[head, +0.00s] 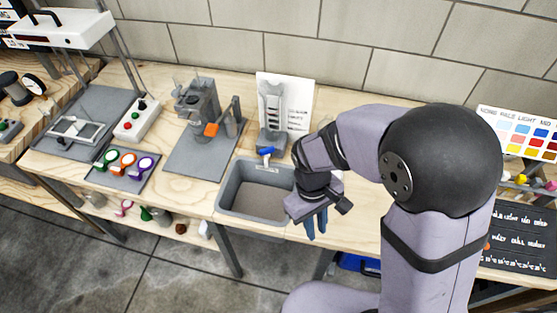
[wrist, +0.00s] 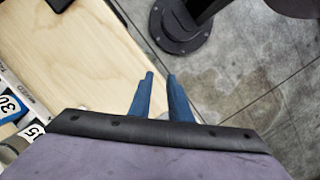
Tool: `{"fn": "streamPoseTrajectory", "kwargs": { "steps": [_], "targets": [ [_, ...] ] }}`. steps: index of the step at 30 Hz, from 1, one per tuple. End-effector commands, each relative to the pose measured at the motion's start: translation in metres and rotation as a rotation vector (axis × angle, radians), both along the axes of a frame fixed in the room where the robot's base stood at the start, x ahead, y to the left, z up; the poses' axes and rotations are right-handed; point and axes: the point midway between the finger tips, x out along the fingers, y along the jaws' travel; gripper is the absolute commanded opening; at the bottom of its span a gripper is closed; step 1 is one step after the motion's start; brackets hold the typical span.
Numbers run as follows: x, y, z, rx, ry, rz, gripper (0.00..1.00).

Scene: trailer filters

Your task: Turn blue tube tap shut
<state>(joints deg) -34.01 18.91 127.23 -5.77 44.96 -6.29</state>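My gripper (head: 316,228) hangs to the right of the basin, near the table's front edge, well apart from the tap. Its blue fingers point down with a gap between them and nothing held. The wrist view shows the two fingertips (wrist: 160,74) apart over the table edge and floor. The tap is not in the wrist view.
The grey basin (head: 223,190) is set in the wooden table (head: 190,200). A colour chart (head: 520,130) is at right.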

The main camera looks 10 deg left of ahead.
Motion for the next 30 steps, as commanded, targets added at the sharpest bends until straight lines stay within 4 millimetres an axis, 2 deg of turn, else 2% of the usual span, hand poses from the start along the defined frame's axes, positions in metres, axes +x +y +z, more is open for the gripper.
{"fn": "streamPoseTrajectory", "kwargs": {
  "steps": [5,12,18,24,30],
  "targets": [
    [0.046,0.035,0.01,-0.002,-0.003,0.224,0.17],
    [0.115,0.096,0.027,-0.035,0.0,0.627,0.17],
    [0.159,0.145,0.042,-0.086,0.011,0.946,0.17],
    [0.186,0.184,0.055,-0.147,0.028,1.207,0.17],
    [0.198,0.206,0.064,-0.191,0.045,1.363,0.17]
  ]
}}
